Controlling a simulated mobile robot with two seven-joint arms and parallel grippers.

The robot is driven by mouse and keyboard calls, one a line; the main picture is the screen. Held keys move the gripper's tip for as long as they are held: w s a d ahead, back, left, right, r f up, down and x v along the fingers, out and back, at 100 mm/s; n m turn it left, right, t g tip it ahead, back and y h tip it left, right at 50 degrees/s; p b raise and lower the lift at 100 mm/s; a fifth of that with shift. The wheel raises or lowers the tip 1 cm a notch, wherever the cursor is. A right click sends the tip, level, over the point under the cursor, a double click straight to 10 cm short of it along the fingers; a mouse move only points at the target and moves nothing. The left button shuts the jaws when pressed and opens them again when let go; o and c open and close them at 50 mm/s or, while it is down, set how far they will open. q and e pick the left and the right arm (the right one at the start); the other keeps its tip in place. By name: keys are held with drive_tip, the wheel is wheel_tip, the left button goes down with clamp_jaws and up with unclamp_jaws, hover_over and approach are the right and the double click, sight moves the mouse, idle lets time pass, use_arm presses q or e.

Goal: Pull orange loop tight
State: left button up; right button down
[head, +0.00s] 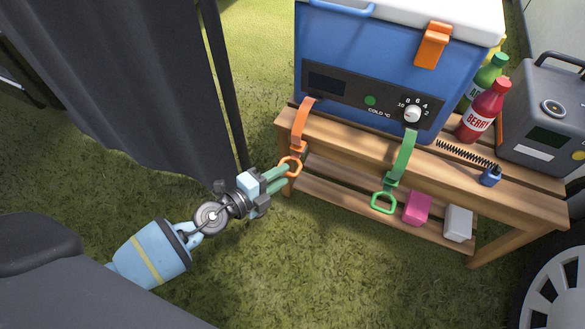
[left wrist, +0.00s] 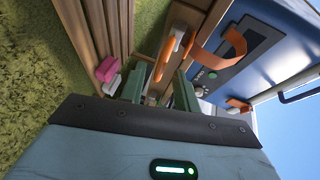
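The orange loop (head: 291,166) hangs at the end of an orange strap (head: 301,124) that comes from the front left of the blue cooler (head: 340,55) over the bench edge. My left gripper (head: 284,176) is at the loop, its green fingers reaching it from the left. In the left wrist view, the two fingers stand apart with a gap between them. The loop (left wrist: 163,60) shows edge-on between and just beyond the fingertips; I cannot tell whether either finger touches it. The strap (left wrist: 228,48) curves away slack towards the cooler. My right gripper is not in view.
A green strap with a green loop (head: 384,203) hangs to the right. The wooden bench (head: 520,199) also bears bottles (head: 483,110), a black spring cord (head: 462,154) and a grey box (head: 545,115). Pink and white blocks (head: 417,208) sit below. Dark cloth (head: 130,90) hangs at left. Grass in front is clear.

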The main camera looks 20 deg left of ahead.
use_arm(q)
drive_tip(key=b+x, duration=0.1)
drive_tip(key=x, duration=0.3)
drive_tip(key=shift+w+d+f, duration=0.1)
drive_tip(key=shift+w+f, duration=0.05)
drive_tip(key=shift+w, duration=0.1)
drive_tip(key=c, duration=0.6)
drive_tip(key=shift+s+f, duration=0.1)
clamp_jaws()
